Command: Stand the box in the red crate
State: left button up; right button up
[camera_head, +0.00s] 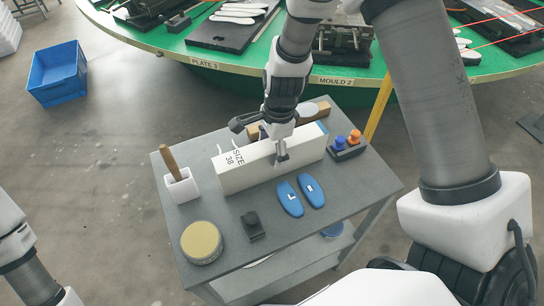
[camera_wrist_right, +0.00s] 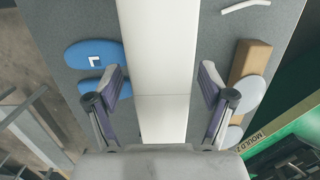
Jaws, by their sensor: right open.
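The white box (camera_head: 248,171), marked SIZE 38, stands on its long narrow side on the grey table. My right gripper (camera_head: 281,157) is above its right half. In the right wrist view the open right gripper (camera_wrist_right: 161,80) has one finger on each side of the box (camera_wrist_right: 157,45), with gaps between the fingers and its sides. No red crate shows in either view. Part of my left arm shows at the left edge of the head view, but its gripper is out of the picture.
Two blue insoles (camera_head: 289,198) lie in front of the box. A white holder (camera_head: 182,186), a round tin (camera_head: 201,242) and a black stamp-like item (camera_head: 252,226) share the table (camera_head: 222,212). Orange and blue pegs (camera_head: 347,142) stand right. A blue crate (camera_head: 58,73) is on the floor.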

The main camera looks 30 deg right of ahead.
jog(key=shift+f, duration=0.55)
jog(key=shift+w+a+f, duration=0.1)
jog(key=shift+w, duration=0.05)
jog(key=c, duration=1.3)
jog(key=shift+c, duration=0.2)
